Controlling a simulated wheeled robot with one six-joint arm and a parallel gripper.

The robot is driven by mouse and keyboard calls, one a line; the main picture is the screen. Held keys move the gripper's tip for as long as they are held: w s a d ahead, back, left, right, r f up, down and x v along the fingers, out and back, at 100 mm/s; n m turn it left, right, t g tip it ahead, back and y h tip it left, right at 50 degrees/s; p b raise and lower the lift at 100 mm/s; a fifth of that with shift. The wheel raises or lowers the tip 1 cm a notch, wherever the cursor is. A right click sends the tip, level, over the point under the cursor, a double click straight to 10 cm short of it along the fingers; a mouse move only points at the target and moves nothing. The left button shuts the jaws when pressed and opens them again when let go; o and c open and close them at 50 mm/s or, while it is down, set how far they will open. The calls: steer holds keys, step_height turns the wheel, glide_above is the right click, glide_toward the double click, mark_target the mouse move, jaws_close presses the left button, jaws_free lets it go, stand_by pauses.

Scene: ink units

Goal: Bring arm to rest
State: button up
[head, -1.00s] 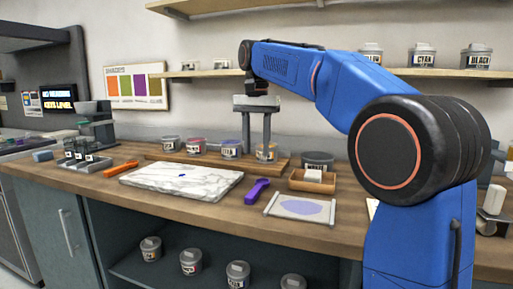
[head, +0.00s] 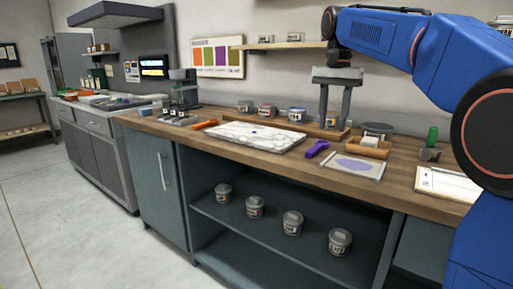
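My blue arm reaches in from the right in the head view. My gripper (head: 335,106) hangs fingers down over the back of the wooden counter (head: 225,148). Its two fingers are apart with a gap between them. I see nothing held in it. A small ink tub (head: 331,120) stands behind or between the fingertips on a wooden board (head: 345,134); I cannot tell whether they touch it.
Near the gripper are more tubs (head: 297,115) and a wooden tray (head: 369,148). A marble slab (head: 245,137), a purple tool (head: 317,149) and a sheet with a lilac patch (head: 354,165) lie in front. A shelf (head: 285,45) runs above. Floor (head: 90,220) is clear at left.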

steer(key=s+d+f+n+t, duration=0.1)
steer(key=s+d+f+n, duration=0.1)
steer(key=s+f, duration=0.55)
steer(key=s+d+f+n+t, duration=0.2)
steer(key=s+d+f, duration=0.15)
steer(key=s, duration=0.75)
steer(key=s+d+f+n+t, duration=0.1)
steer(key=s+f+n, duration=0.2)
steer(key=s+f, duration=1.2)
step_height(320, 180, down, 4)
steer(key=shift+d+f+t, duration=0.1)
steer(key=shift+d+t, duration=0.15)
steer(key=shift+t, duration=0.15)
